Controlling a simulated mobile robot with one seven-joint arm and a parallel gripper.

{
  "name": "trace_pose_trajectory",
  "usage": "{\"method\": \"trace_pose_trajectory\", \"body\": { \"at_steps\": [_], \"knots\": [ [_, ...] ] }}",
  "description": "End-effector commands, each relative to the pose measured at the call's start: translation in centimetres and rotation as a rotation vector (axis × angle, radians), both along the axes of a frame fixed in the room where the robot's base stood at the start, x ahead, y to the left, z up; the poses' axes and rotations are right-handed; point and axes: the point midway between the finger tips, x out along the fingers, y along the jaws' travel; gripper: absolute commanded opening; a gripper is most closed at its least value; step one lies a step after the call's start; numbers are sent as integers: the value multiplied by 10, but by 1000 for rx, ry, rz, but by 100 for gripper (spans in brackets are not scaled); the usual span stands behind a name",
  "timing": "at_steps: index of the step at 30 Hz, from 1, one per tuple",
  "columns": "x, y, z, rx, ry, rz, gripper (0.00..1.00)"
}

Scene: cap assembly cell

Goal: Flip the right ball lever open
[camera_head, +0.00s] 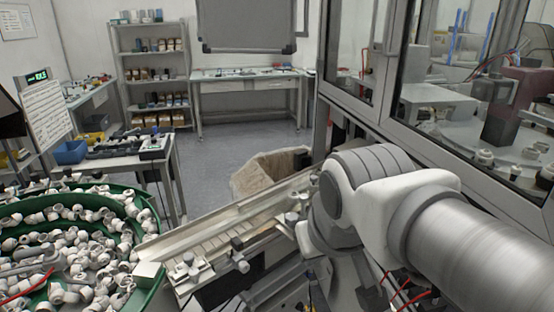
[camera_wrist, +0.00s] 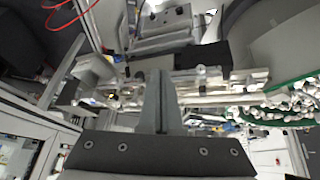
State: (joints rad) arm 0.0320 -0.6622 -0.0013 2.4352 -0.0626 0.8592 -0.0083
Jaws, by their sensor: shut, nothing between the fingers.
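My gripper (camera_wrist: 160,75) shows in the wrist view with its two grey fingers pressed together and nothing between them. In the head view it is hidden behind my arm. The metal feed rail (camera_head: 215,232) runs from the green bowl toward my arm, with small clamp-like fittings along its near side. One fitting (camera_head: 240,262) stands near the rail's middle, and another (camera_head: 187,267) stands to its left. I cannot tell which part is the right ball lever. In the wrist view, the rail (camera_wrist: 215,90) lies beyond the fingertips; contact cannot be judged.
A green bowl (camera_head: 150,292) full of white caps stands at the left. A glass-walled machine frame (camera_head: 440,125) is close on the right. A beige-lined bin (camera_head: 268,172) stands behind the rail. Open floor (camera_head: 225,150) lies farther back, before a workbench (camera_head: 250,75).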

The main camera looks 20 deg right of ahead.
Motion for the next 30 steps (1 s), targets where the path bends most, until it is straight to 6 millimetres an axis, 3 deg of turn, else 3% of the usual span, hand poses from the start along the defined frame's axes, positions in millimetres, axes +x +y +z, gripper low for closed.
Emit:
{"method": "trace_pose_trajectory", "body": {
  "at_steps": [9, 15, 21, 30],
  "knots": [
    [113, -88, 30, -245, -28, -22, 0],
    [162, -133, 34, -355, -35, -9, 0],
    [179, -150, 33, -397, -38, 0, 0],
    [180, -151, 34, -398, -39, 2, 0]
  ]
}}
